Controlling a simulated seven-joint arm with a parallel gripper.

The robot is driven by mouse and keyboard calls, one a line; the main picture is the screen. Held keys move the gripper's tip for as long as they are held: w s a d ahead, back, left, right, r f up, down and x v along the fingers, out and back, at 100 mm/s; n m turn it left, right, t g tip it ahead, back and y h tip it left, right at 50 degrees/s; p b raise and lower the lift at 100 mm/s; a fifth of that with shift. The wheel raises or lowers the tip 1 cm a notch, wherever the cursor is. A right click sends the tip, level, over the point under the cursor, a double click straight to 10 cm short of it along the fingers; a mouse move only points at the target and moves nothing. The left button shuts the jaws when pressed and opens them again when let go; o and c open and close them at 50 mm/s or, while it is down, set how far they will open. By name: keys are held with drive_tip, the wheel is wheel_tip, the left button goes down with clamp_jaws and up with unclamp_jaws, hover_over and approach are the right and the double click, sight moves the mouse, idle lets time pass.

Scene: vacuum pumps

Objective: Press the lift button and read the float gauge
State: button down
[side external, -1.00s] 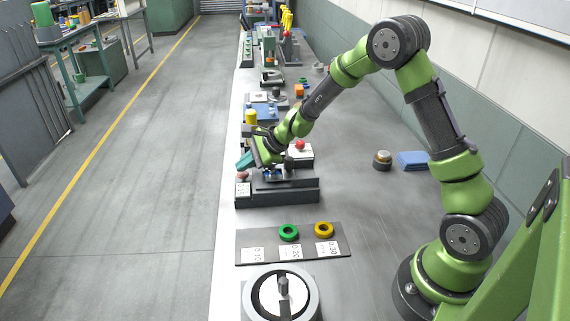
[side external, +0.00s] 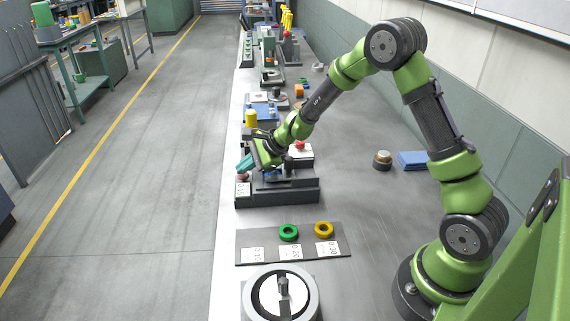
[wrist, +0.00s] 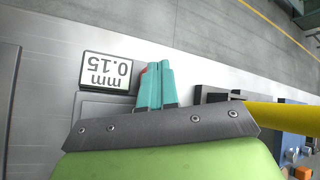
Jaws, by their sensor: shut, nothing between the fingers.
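My gripper (side external: 242,166) is shut and empty, its teal fingers angled down at the left end of a dark grey fixture (side external: 290,196). A red button (side external: 242,178) is at that end, right under the fingertips. I cannot tell whether the button is pushed down. In the wrist view the shut fingers (wrist: 156,66) hide most of the button, and only a red sliver (wrist: 144,71) shows beside them. A white gauge display (wrist: 107,71) next to them reads 0.15 mm, upside down in the picture. In the side view this display (side external: 243,189) is too small to read.
A dark plate (side external: 270,240) in front holds a green ring (side external: 289,232) and a yellow ring (side external: 324,229) above white number cards. A round dial device (side external: 283,294) stands nearest. More equipment lines the bench behind. A blue block (side external: 412,160) lies right.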

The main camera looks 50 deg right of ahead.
sight(247, 175)
drive_tip(key=shift+s+d+f, duration=0.1)
drive_tip(key=shift+f, duration=0.4)
idle(0.4)
drive_tip(key=shift+r, duration=1.25)
drive_tip(key=shift+r, duration=0.1)
drive_tip(key=shift+r, duration=2.45)
